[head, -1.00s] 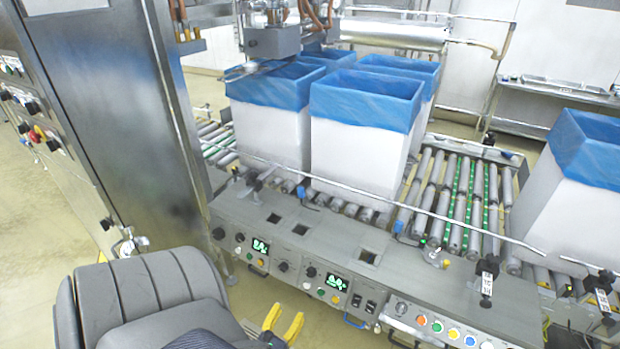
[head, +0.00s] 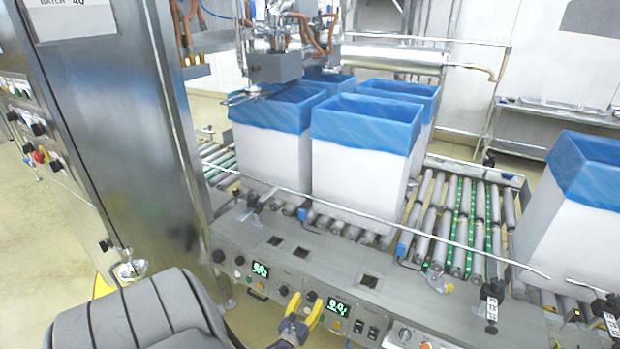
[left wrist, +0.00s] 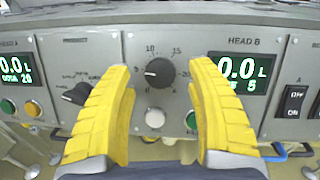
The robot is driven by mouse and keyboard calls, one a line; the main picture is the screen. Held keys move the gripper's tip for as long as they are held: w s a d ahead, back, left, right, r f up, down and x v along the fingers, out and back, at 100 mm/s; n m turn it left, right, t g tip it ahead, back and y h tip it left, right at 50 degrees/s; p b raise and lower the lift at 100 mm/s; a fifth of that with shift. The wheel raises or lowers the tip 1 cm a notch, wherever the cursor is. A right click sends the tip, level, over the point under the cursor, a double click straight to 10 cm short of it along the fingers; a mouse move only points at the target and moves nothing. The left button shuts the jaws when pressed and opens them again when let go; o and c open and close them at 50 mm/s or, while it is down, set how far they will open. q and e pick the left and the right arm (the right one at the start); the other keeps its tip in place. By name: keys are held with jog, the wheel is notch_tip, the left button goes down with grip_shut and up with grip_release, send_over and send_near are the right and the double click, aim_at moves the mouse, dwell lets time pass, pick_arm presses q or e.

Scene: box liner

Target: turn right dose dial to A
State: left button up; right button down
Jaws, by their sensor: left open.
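The right dose dial (left wrist: 160,72) is a black knob on the grey control panel, left of the HEAD B display (left wrist: 242,72). Numbers such as 5, 10 and 15 ring it, with small marks below. Its pointer seems to face left, around the 5 side, but is hard to read. My left gripper (head: 306,302) has yellow fingers, open on either side of this dial in the left wrist view (left wrist: 160,68), not visibly touching it. My right gripper is not in view.
Black switches (left wrist: 294,101) are at the right. Blue-lined white boxes (head: 362,160) stand on the roller conveyor behind the panel.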

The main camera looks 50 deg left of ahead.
pick_arm(q)
jog(key=shift+w+a, duration=0.3)
jog(key=shift+w, duration=0.3)
grip_shut()
dwell(0.3)
